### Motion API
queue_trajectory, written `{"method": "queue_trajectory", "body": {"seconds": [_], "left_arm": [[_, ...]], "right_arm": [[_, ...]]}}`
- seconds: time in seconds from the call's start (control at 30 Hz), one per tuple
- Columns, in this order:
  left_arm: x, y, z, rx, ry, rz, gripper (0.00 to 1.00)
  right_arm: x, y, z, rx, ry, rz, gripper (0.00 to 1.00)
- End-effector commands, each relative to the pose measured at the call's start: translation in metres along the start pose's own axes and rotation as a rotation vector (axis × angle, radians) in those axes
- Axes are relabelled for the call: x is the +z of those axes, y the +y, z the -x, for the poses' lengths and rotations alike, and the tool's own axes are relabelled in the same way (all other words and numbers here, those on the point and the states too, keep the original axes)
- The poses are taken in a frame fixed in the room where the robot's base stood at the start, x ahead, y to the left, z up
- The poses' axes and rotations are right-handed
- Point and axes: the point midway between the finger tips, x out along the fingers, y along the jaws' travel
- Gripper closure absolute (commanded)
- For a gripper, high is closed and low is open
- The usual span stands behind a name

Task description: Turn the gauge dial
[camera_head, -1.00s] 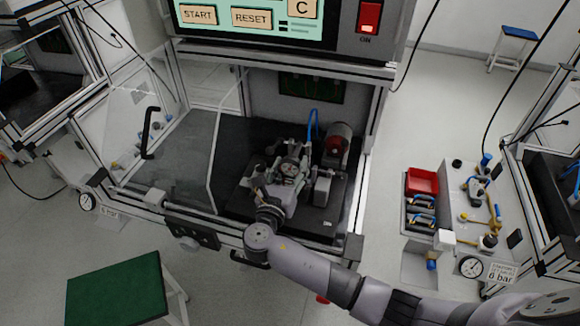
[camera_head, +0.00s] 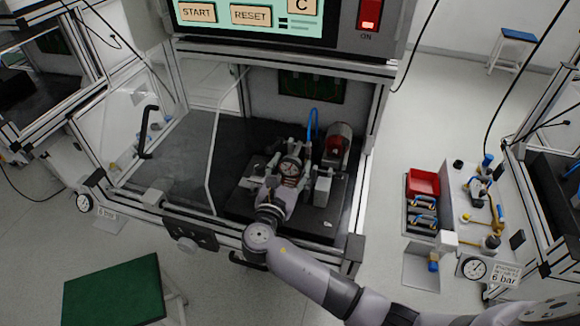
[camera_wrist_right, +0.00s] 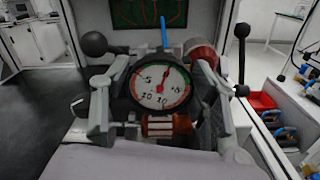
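The gauge dial (camera_wrist_right: 160,83) has a round white face with a dark rim, a green and red scale and a red needle pointing up and right. It also shows on the fixture inside the test cell in the head view (camera_head: 290,170). My right gripper (camera_head: 283,177) is over the dial there. In the right wrist view my right gripper's (camera_wrist_right: 160,78) grey fingers stand on either side of the dial, apart from each other. They look open around the rim; contact is hard to tell. The fingertips are partly hidden in the head view. My left gripper is out of view.
A red-ended cylinder (camera_head: 337,146) and a blue hose (camera_head: 312,122) are close to the dial. Black-knobbed levers (camera_wrist_right: 93,43) stand nearby. The cell's frame and clear door (camera_head: 135,120) surround the black floor. A red bin (camera_head: 423,181) and a pressure gauge (camera_head: 474,268) are outside at right.

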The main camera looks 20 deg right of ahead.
Motion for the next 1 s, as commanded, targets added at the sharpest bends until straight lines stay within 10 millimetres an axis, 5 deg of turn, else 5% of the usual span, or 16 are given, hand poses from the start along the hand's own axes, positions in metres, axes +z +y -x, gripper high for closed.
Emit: {"method": "queue_trajectory", "body": {"seconds": [0.2,0.57,1.0], "left_arm": [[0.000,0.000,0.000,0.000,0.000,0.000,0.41],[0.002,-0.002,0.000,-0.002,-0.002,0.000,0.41],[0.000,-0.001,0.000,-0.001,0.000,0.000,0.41]], "right_arm": [[0.000,0.000,0.000,0.000,0.000,0.001,0.30],[-0.001,0.000,0.005,0.000,0.001,0.002,0.30],[-0.001,0.000,0.089,0.000,0.004,0.001,0.30]]}}
